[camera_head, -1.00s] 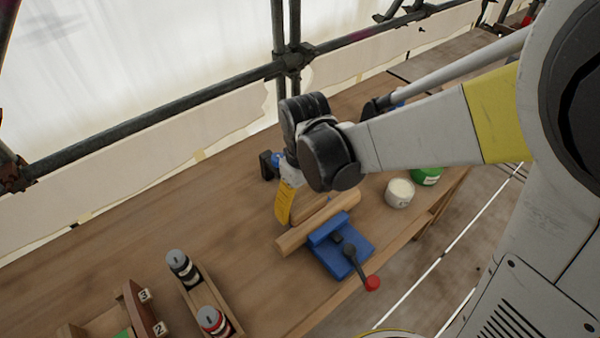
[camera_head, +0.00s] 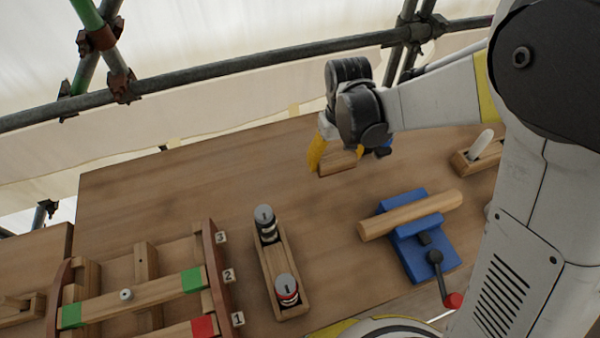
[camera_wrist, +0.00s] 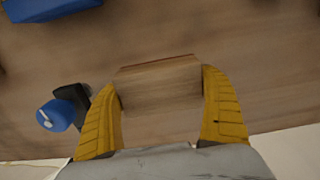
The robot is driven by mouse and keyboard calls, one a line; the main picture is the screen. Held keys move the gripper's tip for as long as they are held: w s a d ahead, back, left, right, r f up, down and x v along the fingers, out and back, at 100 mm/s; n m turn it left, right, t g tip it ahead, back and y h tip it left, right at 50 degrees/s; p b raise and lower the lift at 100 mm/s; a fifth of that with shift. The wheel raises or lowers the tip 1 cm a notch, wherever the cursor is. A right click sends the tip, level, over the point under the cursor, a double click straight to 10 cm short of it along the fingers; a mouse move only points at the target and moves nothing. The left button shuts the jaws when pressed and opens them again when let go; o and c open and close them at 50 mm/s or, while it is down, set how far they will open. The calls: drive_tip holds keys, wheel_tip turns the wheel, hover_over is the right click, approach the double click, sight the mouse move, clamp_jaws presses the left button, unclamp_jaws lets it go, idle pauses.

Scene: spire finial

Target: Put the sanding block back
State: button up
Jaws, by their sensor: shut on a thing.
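The sanding block, a plain wooden block with a thin reddish edge, is between the two yellow fingers of my gripper (camera_wrist: 162,98). It shows in the wrist view (camera_wrist: 160,84) and, partly hidden by my wrist, in the head view (camera_head: 338,163). My gripper (camera_head: 336,155) is shut on its two ends, over the back part of the wooden bench (camera_head: 200,170). I cannot tell how far the block is above the bench top.
A blue vise (camera_head: 430,250) clamps a wooden rod (camera_head: 410,215) nearer the front. A wooden tray (camera_head: 275,262) with two dark cans and a numbered rack (camera_head: 215,265) stand left. A blue and black item (camera_wrist: 68,112) is beside my gripper. The back left bench is clear.

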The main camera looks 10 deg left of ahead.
drive_tip(key=b, duration=0.2)
hover_over(303, 179)
wheel_tip(303, 179, down, 5)
drive_tip(key=shift+r, duration=0.1)
wheel_tip(303, 179, down, 4)
drive_tip(key=shift+a+f+b, duration=0.1)
drive_tip(key=shift+b, duration=1)
